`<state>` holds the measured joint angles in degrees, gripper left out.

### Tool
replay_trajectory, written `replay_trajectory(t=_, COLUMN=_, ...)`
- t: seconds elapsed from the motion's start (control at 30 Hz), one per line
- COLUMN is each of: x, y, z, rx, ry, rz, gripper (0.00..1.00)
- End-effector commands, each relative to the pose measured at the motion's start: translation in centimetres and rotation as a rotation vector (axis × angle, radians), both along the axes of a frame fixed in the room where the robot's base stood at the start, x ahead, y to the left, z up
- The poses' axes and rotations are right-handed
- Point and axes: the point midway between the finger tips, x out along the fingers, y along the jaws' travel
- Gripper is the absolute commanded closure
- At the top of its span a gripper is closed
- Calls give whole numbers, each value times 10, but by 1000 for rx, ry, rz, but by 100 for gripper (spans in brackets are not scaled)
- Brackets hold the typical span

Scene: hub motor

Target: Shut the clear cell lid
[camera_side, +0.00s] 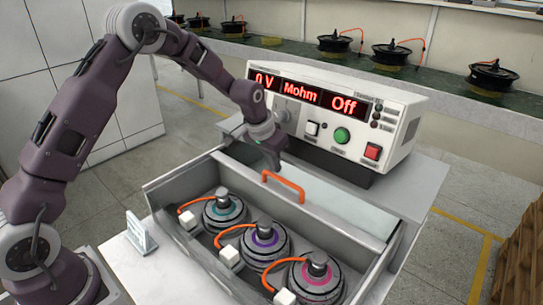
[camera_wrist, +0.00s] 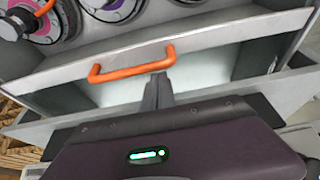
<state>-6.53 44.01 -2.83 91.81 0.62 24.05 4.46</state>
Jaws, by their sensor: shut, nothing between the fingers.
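The clear lid (camera_side: 345,218) lies at the back of the metal cell (camera_side: 165,192), near the tester, and the motors in front are uncovered. Its grey front bar carries an orange handle (camera_side: 283,187). In the wrist view the handle (camera_wrist: 132,62) crosses the middle, with the pale lid panel (camera_wrist: 205,66) beside it. My gripper (camera_side: 274,163) is shut and empty, just behind the handle on the tester side. In the wrist view its fingertips (camera_wrist: 158,80) point at the handle's right part; I cannot tell whether they touch it.
Several hub motors with orange cables, such as the pink-ringed one (camera_side: 316,277), sit in the cell. The tester (camera_side: 330,120) stands close behind my gripper, reading 0 V, Mohm and Off. A small clear stand (camera_side: 141,234) is left of the cell.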

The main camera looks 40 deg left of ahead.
Motion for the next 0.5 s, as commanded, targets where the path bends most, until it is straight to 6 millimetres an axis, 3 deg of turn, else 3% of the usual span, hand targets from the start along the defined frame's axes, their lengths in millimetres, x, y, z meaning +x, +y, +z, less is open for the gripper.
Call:
replay_trajectory(t=0.37, x=0, y=0, z=-1, rx=0, ry=0, rz=0, gripper=100)
replay_trajectory(t=0.5, x=-12, y=0, z=-1, rx=0, ry=2, rz=0, gripper=100)
